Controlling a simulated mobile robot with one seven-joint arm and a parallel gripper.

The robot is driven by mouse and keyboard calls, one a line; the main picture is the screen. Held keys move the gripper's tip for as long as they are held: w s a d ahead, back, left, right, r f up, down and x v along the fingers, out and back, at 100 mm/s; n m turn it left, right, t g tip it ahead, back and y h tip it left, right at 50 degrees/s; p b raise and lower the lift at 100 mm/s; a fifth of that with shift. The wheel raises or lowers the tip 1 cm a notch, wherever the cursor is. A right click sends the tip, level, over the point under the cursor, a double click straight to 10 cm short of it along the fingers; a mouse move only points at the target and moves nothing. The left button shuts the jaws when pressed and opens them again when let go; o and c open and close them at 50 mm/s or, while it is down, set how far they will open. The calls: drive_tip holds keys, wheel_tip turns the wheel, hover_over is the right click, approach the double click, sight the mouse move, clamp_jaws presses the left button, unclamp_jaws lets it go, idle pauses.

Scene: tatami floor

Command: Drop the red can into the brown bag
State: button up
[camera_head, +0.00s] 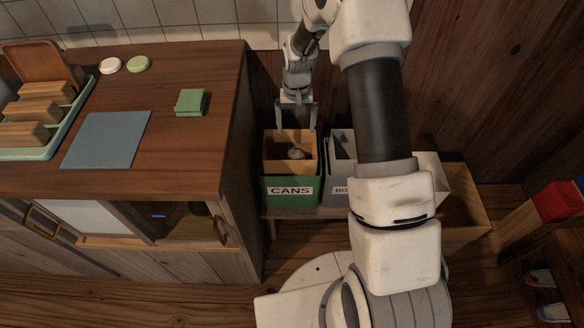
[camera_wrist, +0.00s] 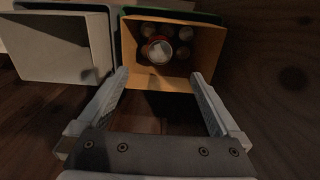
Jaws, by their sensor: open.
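The brown bag (camera_head: 273,143) lines the green bin labelled CANS (camera_head: 290,188). In the wrist view the brown bag (camera_wrist: 207,45) is open at the top and several can tops show inside it. The red can (camera_wrist: 157,50) lies among them inside the bag, with its pale end facing up. In the head view a can end (camera_head: 295,153) shows in the bag, its colour unclear. My gripper (camera_head: 297,114) is over the back of the bag, pointing down. Its fingers (camera_wrist: 158,79) are spread apart with nothing between them, and the red can is apart from them.
A grey bin (camera_head: 338,187) with a partly hidden label stands right of the green bin; my arm covers part of the bins there. The wooden counter (camera_head: 200,150) is at the left, holding a blue mat (camera_head: 106,139) and a green block (camera_head: 191,102). A wooden wall is close on the right.

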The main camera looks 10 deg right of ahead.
wheel_tip(320, 180, up, 9)
drive_tip(key=p, duration=0.2)
drive_tip(key=shift+r, duration=0.2)
drive_tip(key=shift+r, duration=0.1)
